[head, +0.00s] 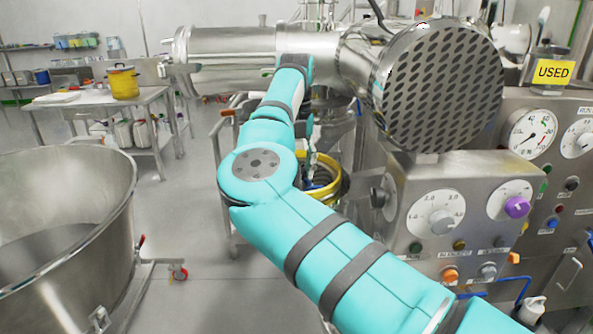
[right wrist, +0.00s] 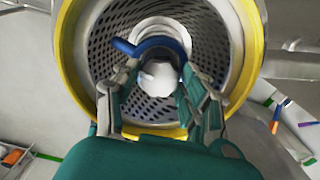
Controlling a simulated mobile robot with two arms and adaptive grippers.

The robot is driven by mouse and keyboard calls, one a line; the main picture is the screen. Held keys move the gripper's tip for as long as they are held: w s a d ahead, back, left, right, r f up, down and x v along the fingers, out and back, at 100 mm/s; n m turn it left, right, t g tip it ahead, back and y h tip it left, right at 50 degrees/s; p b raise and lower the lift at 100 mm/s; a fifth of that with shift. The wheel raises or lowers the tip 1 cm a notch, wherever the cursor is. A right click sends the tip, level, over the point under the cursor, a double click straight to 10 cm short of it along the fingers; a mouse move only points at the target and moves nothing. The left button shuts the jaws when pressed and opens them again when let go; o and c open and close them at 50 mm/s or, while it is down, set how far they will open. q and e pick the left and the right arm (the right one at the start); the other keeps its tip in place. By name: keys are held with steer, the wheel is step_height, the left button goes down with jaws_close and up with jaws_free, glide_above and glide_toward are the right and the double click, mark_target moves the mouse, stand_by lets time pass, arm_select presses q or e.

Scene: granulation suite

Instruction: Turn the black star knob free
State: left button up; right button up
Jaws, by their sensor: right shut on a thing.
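No black star knob can be made out for certain. A dark knob (head: 380,197) sticks out from the left side of the control box in the head view; its shape is too small to tell. My right gripper (right wrist: 160,74) reaches into a perforated basket (right wrist: 98,65) with a yellow rim (right wrist: 247,55). Its fingers are closed on a pale rounded piece (right wrist: 160,76) near the basket's middle. A blue curved band (right wrist: 150,43) arcs across the fingertips. In the head view my right arm mostly hides this gripper. My left gripper is not in view.
A perforated steel drum end (head: 445,88) stands above the control box (head: 470,170) with dials. A large steel bowl (head: 65,185) stands at the left. A table with a yellow pot (head: 123,83) is behind it. Open floor lies between bowl and machine.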

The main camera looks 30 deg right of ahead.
steer(key=n+b, duration=0.1)
steer(key=n, duration=0.2)
steer(key=shift+f+n, duration=0.1)
steer(key=shift+n, duration=0.3)
steer(key=n+b, duration=0.1)
steer(key=n, duration=0.2)
steer(key=shift+a+b, duration=0.1)
steer(key=shift+b, duration=0.25)
steer(key=n+b, duration=0.2)
steer(key=n, duration=0.4)
steer(key=shift+a+n, duration=0.1)
steer(key=shift+n, duration=0.2)
steer(key=o, duration=1.2)
